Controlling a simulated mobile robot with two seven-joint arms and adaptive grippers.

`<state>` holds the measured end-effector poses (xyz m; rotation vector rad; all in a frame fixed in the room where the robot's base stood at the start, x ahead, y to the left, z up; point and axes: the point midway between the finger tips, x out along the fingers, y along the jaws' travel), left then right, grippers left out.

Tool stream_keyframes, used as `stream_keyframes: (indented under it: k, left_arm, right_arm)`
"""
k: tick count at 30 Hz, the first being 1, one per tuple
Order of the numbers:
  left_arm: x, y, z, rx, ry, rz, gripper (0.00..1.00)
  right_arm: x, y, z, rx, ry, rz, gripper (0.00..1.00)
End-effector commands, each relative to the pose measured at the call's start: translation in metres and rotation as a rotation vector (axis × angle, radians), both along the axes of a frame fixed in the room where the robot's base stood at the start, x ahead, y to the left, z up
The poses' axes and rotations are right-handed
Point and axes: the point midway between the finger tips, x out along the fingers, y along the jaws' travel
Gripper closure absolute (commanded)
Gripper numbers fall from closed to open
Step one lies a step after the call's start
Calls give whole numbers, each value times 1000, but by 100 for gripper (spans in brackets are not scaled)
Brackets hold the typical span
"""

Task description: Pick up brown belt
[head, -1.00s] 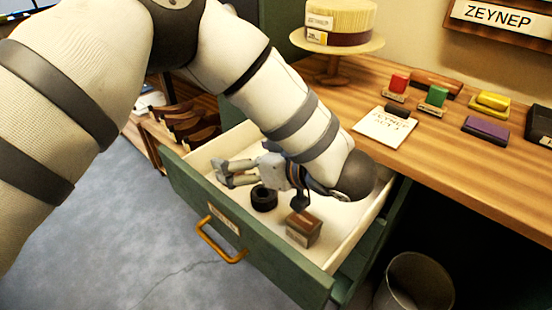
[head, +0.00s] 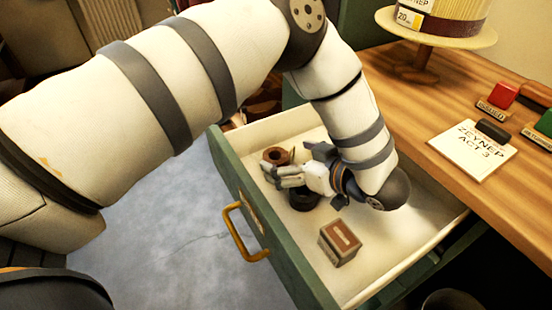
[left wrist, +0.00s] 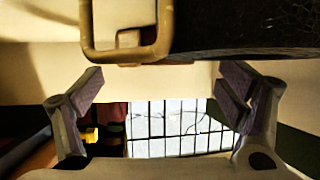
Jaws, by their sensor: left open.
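The brown belt (head: 279,156) appears as a small brown coil in the open drawer, near its far-left inner side. My left gripper (head: 270,174) is open, low in the drawer, with its fingers close to the coil. I cannot tell whether they touch it. A black coil (head: 304,198) lies just below the gripper and is partly hidden by it. In the left wrist view, the two fingers (left wrist: 160,95) stand apart with nothing between them. A brass buckle (left wrist: 128,50) with a dark strap (left wrist: 240,28) fills the top; which belt it belongs to is unclear. My right gripper is not in view.
A small brown box (head: 340,243) sits in the green drawer (head: 255,205), which has a brass handle (head: 240,235). The drawer walls surround the gripper. The wooden desk (head: 430,95) above holds a card (head: 472,150), stamps and a hat on a stand (head: 425,55).

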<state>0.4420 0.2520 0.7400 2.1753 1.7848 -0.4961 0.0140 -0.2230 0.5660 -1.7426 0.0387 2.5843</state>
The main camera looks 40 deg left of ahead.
Motion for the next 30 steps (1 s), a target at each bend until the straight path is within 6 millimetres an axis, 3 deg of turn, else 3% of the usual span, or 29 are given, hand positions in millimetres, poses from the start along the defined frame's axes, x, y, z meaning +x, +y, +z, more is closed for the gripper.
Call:
stream_keyframes:
  k: [3,9,16,17,25,30]
  left_arm:
    - [4,20,-10,0,1,3,12]
    - [5,23,-11,0,0,0,12]
    - [5,22,-11,0,0,0,62]
    - [5,22,-11,0,0,0,64]
    - [6,22,-6,1,-2,0,64]
    - [7,22,37,0,-10,-1,64]
  right_arm:
    - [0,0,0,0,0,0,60]
    - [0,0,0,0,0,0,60]
    - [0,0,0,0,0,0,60]
    - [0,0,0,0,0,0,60]
    - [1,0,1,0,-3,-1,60]
    - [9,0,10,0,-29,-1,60]
